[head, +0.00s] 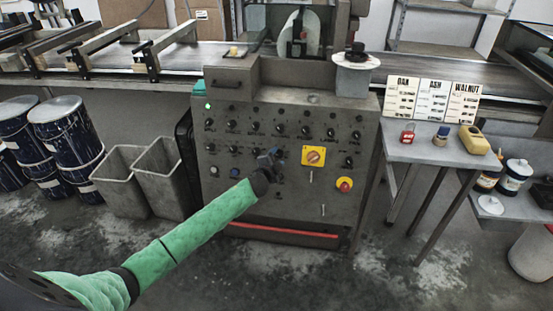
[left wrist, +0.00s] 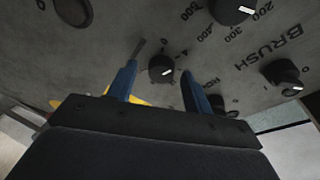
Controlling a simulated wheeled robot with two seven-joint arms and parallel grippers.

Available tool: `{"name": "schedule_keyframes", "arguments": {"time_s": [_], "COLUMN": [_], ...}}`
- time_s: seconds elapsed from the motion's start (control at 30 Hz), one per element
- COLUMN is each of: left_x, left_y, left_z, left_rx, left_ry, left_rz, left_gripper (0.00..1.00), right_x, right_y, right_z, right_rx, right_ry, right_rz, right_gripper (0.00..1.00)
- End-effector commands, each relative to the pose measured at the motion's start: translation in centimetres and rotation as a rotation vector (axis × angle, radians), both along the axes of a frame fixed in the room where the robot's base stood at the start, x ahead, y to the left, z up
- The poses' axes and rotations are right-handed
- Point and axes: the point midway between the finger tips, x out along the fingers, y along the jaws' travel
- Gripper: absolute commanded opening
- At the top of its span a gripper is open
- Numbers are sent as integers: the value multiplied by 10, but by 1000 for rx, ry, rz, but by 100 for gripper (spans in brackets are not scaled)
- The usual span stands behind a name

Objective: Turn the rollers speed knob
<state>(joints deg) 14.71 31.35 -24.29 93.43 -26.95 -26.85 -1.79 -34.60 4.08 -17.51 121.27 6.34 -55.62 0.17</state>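A grey control panel (head: 285,190) with rows of small black knobs stands ahead. My left gripper (head: 269,157) is at the middle of the panel's lower knob row and hides what is behind it. In the left wrist view, my left gripper (left wrist: 157,78) is open, its two blue fingers apart. A black knob (left wrist: 161,68) with a white pointer mark shows between the fingertips, with a gap on each side. Its label is mostly hidden by the gripper, so I cannot tell for sure that it is the rollers knob. My right gripper is out of view.
A yellow-backed switch (head: 313,156) and a red stop button (head: 344,185) sit right of my gripper. Other knobs are close by, one (left wrist: 285,76) near the word BRUSH. Grey bins (head: 157,175) stand left; a side table (head: 440,150) stands right.

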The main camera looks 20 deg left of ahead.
Motion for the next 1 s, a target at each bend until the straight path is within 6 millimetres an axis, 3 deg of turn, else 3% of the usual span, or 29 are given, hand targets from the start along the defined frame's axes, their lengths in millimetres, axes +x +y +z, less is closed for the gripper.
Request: {"name": "schedule_keyframes", "arguments": {"time_s": [0.33, 0.73, 1.0], "left_x": [-7, -60, -76], "left_y": [1, -1, -2], "left_z": [0, 8, 11], "left_rx": [0, -1, 0], "left_ry": [1, 1, 0], "left_rz": [2, 0, 0], "left_gripper": [51, 51, 51], "right_x": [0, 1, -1], "right_y": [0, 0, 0], "right_z": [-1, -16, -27], "right_rx": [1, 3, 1], "right_ry": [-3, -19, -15], "right_rz": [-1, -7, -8], "right_gripper": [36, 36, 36]}}
